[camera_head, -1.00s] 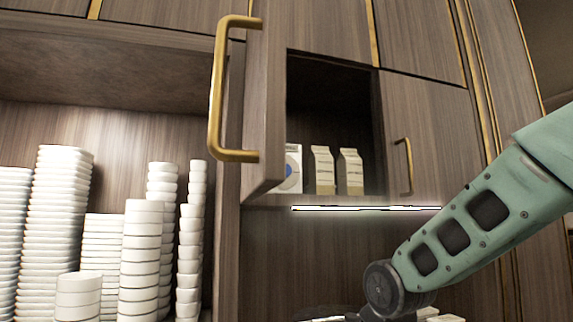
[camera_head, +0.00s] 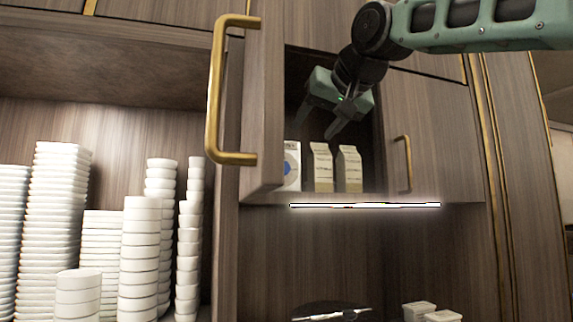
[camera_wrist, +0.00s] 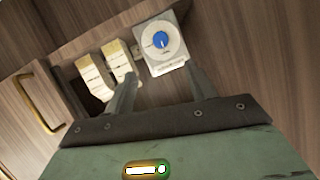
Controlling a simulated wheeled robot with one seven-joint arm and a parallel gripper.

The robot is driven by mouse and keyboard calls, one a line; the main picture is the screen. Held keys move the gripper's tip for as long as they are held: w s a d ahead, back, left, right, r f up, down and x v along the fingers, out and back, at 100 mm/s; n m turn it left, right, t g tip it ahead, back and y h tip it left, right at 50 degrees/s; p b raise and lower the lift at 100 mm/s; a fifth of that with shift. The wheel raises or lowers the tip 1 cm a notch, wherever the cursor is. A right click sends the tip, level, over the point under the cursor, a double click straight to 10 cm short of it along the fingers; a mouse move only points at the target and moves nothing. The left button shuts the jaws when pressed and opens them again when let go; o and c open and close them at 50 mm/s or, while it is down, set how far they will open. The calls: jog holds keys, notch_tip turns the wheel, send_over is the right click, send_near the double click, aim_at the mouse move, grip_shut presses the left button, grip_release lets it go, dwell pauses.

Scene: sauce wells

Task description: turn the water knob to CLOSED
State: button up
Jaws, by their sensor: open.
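The water knob is a blue round knob (camera_wrist: 160,40) on a white dial plate. The dial's white box (camera_head: 292,178) stands at the left end of the open cupboard, and only part of the blue shows in the head view. A small pale mark shows on the knob in the wrist view, but the lettering is too small to read. My gripper (camera_head: 317,138) is at the cupboard opening, above the box and cartons, pointing down. Its two fingers (camera_wrist: 160,74) are open and empty. The knob lies ahead, between and beyond the fingertips, apart from them.
Two cartons (camera_head: 323,168) (camera_head: 349,170) stand right of the box. The open cupboard door (camera_head: 264,100) with its brass handle (camera_head: 213,95) juts out on the left. A lit strip (camera_head: 365,205) runs under the cupboard. White bowl stacks (camera_head: 140,260) fill the lower left.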

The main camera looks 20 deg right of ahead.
aim_at(287, 165)
jog(key=p+x, duration=0.5)
jog(key=x, duration=1)
jog(key=shift+w+f+p, duration=0.15)
jog(key=shift+w+p, duration=0.15)
jog(key=shift+w, duration=0.05)
jog(key=c, duration=1)
